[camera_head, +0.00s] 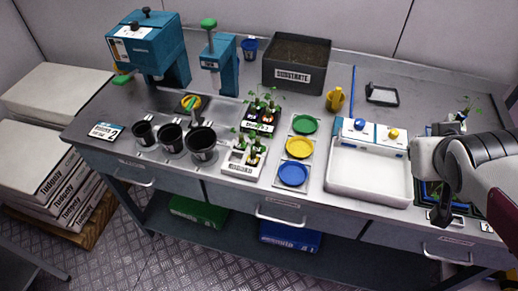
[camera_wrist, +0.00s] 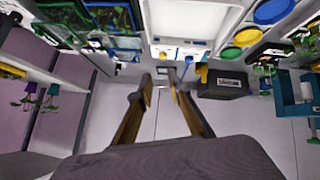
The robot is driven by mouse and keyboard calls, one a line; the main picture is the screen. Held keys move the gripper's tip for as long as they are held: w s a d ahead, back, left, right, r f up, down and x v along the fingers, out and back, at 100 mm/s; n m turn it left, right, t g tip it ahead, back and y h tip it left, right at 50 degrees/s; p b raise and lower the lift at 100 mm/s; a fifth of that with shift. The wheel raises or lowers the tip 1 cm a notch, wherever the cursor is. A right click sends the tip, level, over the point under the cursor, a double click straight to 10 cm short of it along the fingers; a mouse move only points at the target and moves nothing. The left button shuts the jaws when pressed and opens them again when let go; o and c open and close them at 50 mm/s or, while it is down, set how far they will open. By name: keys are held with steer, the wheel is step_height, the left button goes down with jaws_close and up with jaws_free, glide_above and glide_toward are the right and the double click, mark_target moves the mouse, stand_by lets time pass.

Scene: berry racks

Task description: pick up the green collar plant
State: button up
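A black rack (camera_head: 251,126) at the middle of the bench holds several small potted plants (camera_head: 266,106). In front of it, a white rack (camera_head: 240,169) holds a few more plants (camera_head: 254,152) with green parts. The collar colours are too small to tell, so I cannot single out the green collar plant. In the wrist view, which is upside down, my gripper (camera_wrist: 164,90) is open and empty, with a gap between its fingers, facing the back wall. In the head view my arm is at the far right, away from both racks, and the fingertips are not clear.
Green (camera_head: 305,124), yellow (camera_head: 299,147) and blue (camera_head: 293,174) dishes lie right of the racks. A white tray (camera_head: 369,180) stands further right. Black cups (camera_head: 202,144) stand left. A substrate box (camera_head: 296,62) and a teal press (camera_head: 222,62) stand behind.

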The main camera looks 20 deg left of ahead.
steer(key=w+a+f+n+t+y, duration=0.1)
steer(key=w+a+f+n+y, duration=0.2)
steer(key=w+a, duration=0.3)
steer(key=w+a+f+n+t+y, duration=0.1)
steer(key=w+a+f+n+y, duration=0.15)
steer(key=w+a, duration=0.4)
steer(key=n+g+y, duration=0.6)
steer(key=y, duration=0.2)
glide_toward(257, 148)
steer(key=shift+w+a+r, duration=0.3)
steer(key=shift+w+r, duration=0.05)
steer(key=shift+w, duration=0.25)
steer(key=shift+w+a+r, duration=0.3)
steer(key=shift+w+r, duration=0.1)
steer(key=shift+w, duration=0.2)
steer(key=shift+s+a+f+y, duration=0.1)
steer(key=shift+s+a+y, duration=0.15)
steer(key=shift+x, duration=1.3)
